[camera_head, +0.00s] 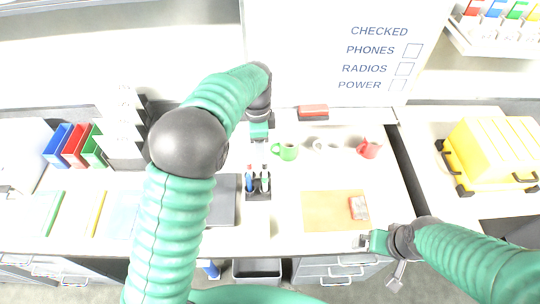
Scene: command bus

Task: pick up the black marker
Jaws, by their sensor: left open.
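A small dark holder (258,195) stands on the white counter with a few upright markers in it. A blue marker (249,183) shows at its left, and a pale marker with a dark part (265,183) at its right. They are too small for me to tell which is the black marker. My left gripper (259,140) is open, above the counter's back part, higher in the picture than the holder and apart from it. My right gripper (364,241) is at the counter's front edge, right of the holder; its jaws are too small to read.
Green (288,152), white (325,146) and red (369,149) mugs stand right of my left gripper. A red eraser-like block (313,110) lies behind. A tan board (325,211) bears a small red item (358,208). A yellow case (495,150) stands far right; binders (75,145) stand left.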

